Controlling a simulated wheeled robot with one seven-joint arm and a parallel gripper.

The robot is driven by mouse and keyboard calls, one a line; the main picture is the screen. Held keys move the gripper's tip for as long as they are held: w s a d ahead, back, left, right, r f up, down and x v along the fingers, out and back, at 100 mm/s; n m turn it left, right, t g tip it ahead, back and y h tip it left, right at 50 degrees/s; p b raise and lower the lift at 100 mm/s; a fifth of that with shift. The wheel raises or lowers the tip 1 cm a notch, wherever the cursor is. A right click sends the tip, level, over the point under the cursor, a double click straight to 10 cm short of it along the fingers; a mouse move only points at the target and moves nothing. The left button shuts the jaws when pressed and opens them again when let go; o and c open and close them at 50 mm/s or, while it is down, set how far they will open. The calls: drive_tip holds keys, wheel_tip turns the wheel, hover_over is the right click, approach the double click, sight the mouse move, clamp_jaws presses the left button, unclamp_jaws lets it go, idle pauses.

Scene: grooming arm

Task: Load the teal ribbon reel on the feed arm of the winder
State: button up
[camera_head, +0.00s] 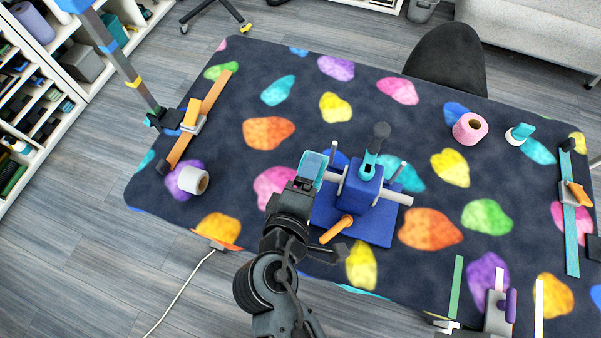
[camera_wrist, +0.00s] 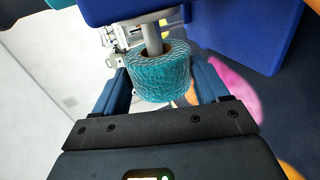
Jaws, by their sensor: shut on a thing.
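The teal ribbon reel (camera_wrist: 165,78) is between the two fingers of my gripper (camera_wrist: 165,88) in the wrist view. My gripper is shut on it. A grey rod of the winder (camera_wrist: 152,38) runs into the reel's brown core; how deep it reaches is hidden. In the head view, my gripper (camera_head: 307,173) is at the left side of the blue winder (camera_head: 362,188), with the teal reel (camera_head: 314,164) partly hidden in it. The winder's left grey rod (camera_head: 335,177) points at the reel. Another grey rod (camera_head: 397,198) sticks out on the right, bare.
A white roll (camera_head: 193,180) lies at the left of the patterned table (camera_head: 310,100). A pink roll (camera_head: 470,129) and a white-and-teal dispenser (camera_head: 520,133) are at the back right. An orange crank handle (camera_head: 337,229) sits at the winder's front. Ruler-like tools lie at the right edge.

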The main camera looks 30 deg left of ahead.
sight(327, 179)
drive_tip(key=shift+d, duration=0.35)
drive_tip(key=shift+w+d+p, duration=0.2)
drive_tip(key=shift+d+p, duration=0.05)
drive_tip(key=shift+d, duration=0.35)
drive_tip(key=shift+w+d+p, duration=0.15)
drive_tip(key=shift+d+p, duration=0.1)
drive_tip(key=shift+d, duration=0.3)
drive_tip(key=shift+f+b, duration=0.3)
drive_tip(key=shift+f, duration=0.05)
drive_tip(key=o, duration=1.4)
drive_tip(key=b+v, duration=0.1)
drive_tip(key=v, duration=0.7)
